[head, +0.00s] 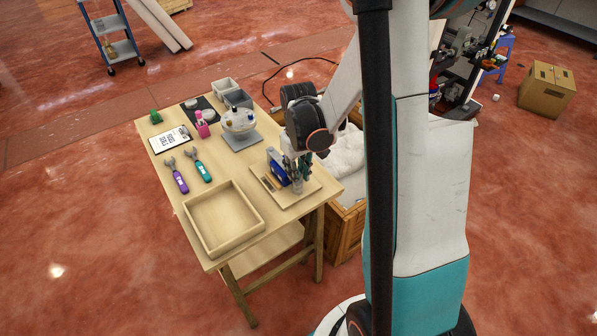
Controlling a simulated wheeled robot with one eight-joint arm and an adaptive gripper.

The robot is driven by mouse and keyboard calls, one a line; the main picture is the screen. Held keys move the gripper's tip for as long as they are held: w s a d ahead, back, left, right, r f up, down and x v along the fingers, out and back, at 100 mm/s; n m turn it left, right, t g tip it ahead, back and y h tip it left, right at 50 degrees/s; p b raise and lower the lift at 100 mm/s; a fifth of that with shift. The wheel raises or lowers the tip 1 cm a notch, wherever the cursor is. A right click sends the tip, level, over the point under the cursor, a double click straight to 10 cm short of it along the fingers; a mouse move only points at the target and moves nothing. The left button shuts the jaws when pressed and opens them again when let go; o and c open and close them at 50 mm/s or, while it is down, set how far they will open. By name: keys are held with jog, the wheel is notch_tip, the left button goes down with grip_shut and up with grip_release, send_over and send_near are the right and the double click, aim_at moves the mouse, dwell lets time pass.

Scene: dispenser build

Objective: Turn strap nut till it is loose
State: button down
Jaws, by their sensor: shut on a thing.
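My gripper (298,171) points down over a shallow light wooden tray (296,200) at the right side of the table. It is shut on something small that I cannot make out. A blue part (278,173) stands in the tray right beside my gripper, on its left. The strap nut cannot be told apart at this size; the gripper and arm cover part of this spot. Two wrenches, one purple-handled (178,178) and one teal-handled (199,167), lie on the table to the left.
A larger empty wooden tray (222,243) sits at the table's front. A round white piece on a grey base (242,139), a pink bottle (202,127), a printed sheet (170,141) and grey bins (225,88) stand farther back. A wooden crate (346,228) adjoins the table's right side.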

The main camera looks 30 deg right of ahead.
jog(key=c, duration=1.5)
grip_release()
notch_tip(320, 180, up, 12)
jog(key=shift+r, duration=0.1)
